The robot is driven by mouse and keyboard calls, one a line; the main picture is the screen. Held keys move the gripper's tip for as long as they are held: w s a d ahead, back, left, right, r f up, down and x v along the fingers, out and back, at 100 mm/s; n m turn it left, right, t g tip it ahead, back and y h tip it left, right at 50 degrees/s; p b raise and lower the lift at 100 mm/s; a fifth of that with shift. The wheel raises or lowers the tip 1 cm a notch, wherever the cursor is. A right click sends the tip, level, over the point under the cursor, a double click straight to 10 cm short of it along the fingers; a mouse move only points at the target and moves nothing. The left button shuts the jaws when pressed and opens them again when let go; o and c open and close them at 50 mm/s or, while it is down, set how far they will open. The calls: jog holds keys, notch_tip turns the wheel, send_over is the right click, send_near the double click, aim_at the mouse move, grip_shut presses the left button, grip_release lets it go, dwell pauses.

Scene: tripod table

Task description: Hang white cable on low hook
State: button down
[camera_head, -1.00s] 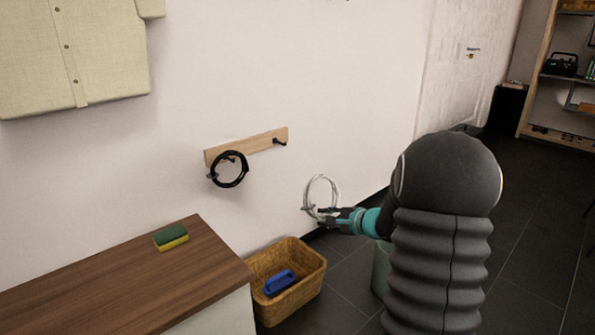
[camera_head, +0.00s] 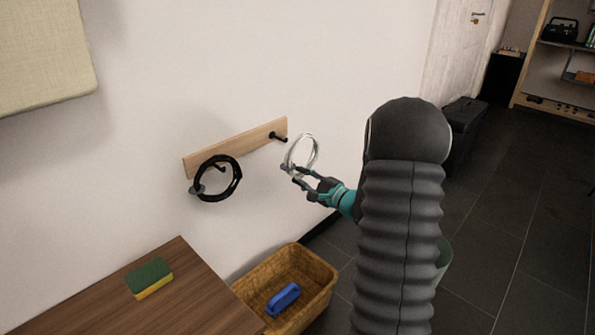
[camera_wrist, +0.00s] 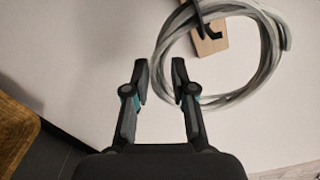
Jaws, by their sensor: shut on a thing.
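The white cable (camera_head: 316,150) is a coiled loop held at its lower left by my gripper (camera_head: 298,176), close to the right end of the wooden hook board (camera_head: 240,145). The right dark hook (camera_head: 279,137) is bare; the loop is just right of it in the head view. In the wrist view the coil (camera_wrist: 272,50) is at the upper right, beside the fingertips (camera_wrist: 160,75). The board's end and a dark hook (camera_wrist: 211,33) show through its opening. I cannot tell whether the hook passes through the loop.
A black cable (camera_head: 237,178) hangs on the left hook. Below are a wicker basket (camera_head: 320,295) with a blue-handled item (camera_head: 283,299) and a wooden counter (camera_head: 190,305) with a sponge (camera_head: 150,277). The wall right of the board is clear.

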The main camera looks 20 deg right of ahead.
jog(key=shift+w+a+p, duration=0.15)
jog(key=shift+w+p, duration=0.15)
jog(key=shift+w, duration=0.35)
jog(key=f+p+x, duration=0.1)
jog(key=f+x, duration=0.1)
jog(key=x, duration=0.7)
dwell(0.9)
jog(key=shift+w, duration=0.15)
dwell(0.7)
jog(key=c, duration=0.9)
grip_release()
